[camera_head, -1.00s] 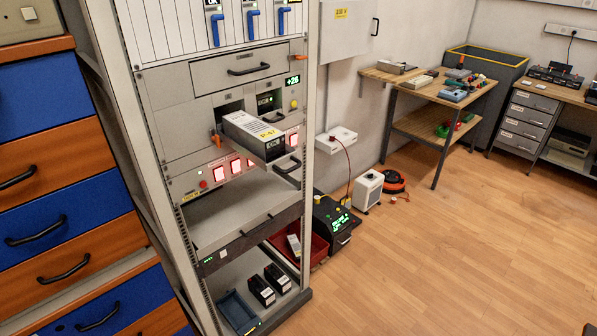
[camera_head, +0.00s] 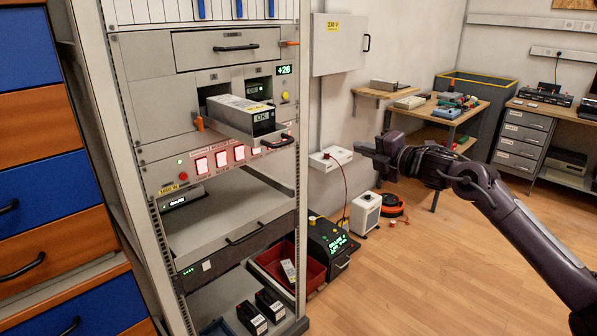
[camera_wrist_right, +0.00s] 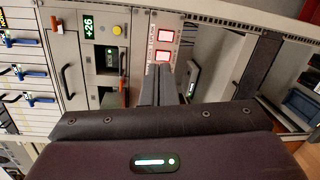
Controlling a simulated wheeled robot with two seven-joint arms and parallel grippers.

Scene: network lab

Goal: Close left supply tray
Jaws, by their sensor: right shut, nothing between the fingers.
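The left supply tray (camera_head: 230,119) is a grey box with a yellow label on top. In the head view it sticks well out of the left bay of the rack, with an orange lever (camera_head: 199,123) beside that bay. A black handle (camera_head: 273,144) is at its front. My right gripper (camera_head: 366,150) is to the right of the tray, apart from it, shut and empty, pointing left toward the rack. In the right wrist view its fingers (camera_wrist_right: 158,82) are together before the rack's lit red switches (camera_wrist_right: 163,56). My left gripper is out of view.
The closed drawer (camera_head: 228,47) is above the bays; a grey shelf (camera_head: 225,222) is below. The right rack post (camera_head: 303,130) stands between tray and gripper in the picture. A white wall box (camera_head: 330,158) is behind the gripper. Floor (camera_head: 430,270) at right is clear.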

